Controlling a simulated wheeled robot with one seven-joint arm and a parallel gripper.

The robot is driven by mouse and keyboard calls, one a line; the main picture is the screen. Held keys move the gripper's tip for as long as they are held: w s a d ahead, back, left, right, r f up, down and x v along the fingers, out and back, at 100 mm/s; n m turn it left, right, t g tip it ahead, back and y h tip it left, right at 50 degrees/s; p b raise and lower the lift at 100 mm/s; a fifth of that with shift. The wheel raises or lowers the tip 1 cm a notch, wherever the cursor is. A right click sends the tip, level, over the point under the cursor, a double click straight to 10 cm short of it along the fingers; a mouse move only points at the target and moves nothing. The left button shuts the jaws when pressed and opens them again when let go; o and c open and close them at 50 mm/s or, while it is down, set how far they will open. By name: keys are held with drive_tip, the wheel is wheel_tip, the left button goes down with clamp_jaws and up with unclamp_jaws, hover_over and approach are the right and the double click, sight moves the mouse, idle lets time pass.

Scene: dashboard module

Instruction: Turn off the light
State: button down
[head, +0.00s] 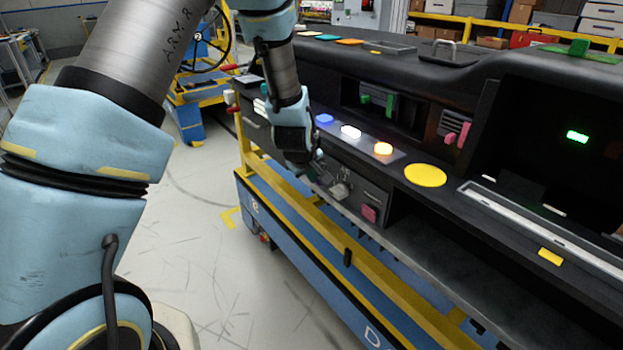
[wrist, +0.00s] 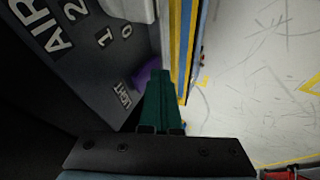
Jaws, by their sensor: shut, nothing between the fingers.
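In the wrist view, the dashboard panel shows a "LIGHT" label (wrist: 122,95) with a purple knob (wrist: 147,73) beside it. My gripper (wrist: 168,75) has its green fingers shut together with nothing between them. The fingertips are right beside the purple knob and overlap part of it in the picture; I cannot tell whether they touch it. In the head view, my gripper (head: 317,172) is at the front face of the dashboard, low on its left part. My arm and gripper hide the purple knob there.
The wrist view shows "AIR" (wrist: 52,35) markings and a pale knob (wrist: 128,8). A yellow rail (head: 390,295) runs below.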

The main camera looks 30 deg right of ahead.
drive_tip(key=shift+d, duration=0.15)
drive_tip(key=shift+r+p, duration=0.45)
drive_tip(key=shift+r, duration=0.3)
